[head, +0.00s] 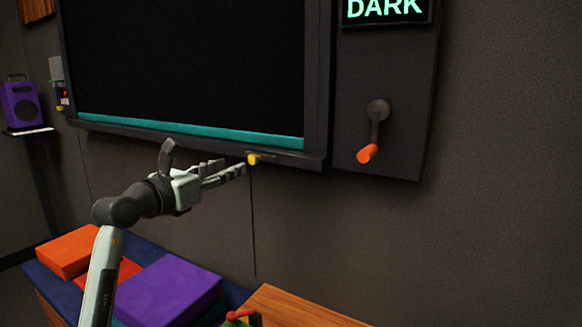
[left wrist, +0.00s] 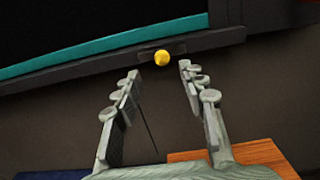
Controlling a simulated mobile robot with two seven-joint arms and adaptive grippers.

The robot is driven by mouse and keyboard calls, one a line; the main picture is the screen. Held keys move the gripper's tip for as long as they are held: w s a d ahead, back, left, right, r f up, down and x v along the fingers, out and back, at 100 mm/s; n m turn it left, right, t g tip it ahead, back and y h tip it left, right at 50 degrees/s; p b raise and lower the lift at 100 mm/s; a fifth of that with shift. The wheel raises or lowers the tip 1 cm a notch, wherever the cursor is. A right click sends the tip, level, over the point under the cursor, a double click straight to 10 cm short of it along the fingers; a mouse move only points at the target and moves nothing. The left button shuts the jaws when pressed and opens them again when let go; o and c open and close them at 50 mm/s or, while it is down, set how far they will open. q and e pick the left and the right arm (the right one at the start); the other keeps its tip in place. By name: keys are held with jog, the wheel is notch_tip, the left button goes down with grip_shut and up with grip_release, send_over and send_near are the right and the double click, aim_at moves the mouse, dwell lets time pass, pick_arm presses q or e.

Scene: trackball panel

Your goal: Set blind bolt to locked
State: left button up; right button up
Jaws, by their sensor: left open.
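The blind bolt shows as a small yellow knob (head: 253,159) on a short dark plate (head: 268,156) at the lower edge of the dark blind's frame. The knob also shows in the left wrist view (left wrist: 162,58), above and between the fingertips. My left gripper (head: 243,170) is open and empty, just left of the knob in the head view. In the left wrist view its two fingers (left wrist: 160,72) stand apart with the knob beyond their tips; I cannot tell if they touch it. The blind (head: 185,60) is dark with a teal bottom bar (head: 190,129). My right gripper is not in view.
A panel (head: 400,80) to the right carries a crank with an orange handle (head: 367,153) and a lit DARK sign (head: 385,9). Below are a purple cushion (head: 168,290), an orange cushion (head: 75,250) and a wooden surface (head: 295,305). A purple speaker (head: 22,104) stands far left.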

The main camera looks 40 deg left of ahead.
aim_at(251, 160)
pick_arm(q)
jog(key=w, duration=0.4)
jog(key=w+p, duration=0.1)
jog(key=w, duration=0.2)
jog(key=shift+a+f, duration=0.1)
jog(key=shift+a, duration=0.25)
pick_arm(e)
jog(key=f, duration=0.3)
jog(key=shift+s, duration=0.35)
pick_arm(q)
jog(key=shift+c, duration=0.6)
grip_shut()
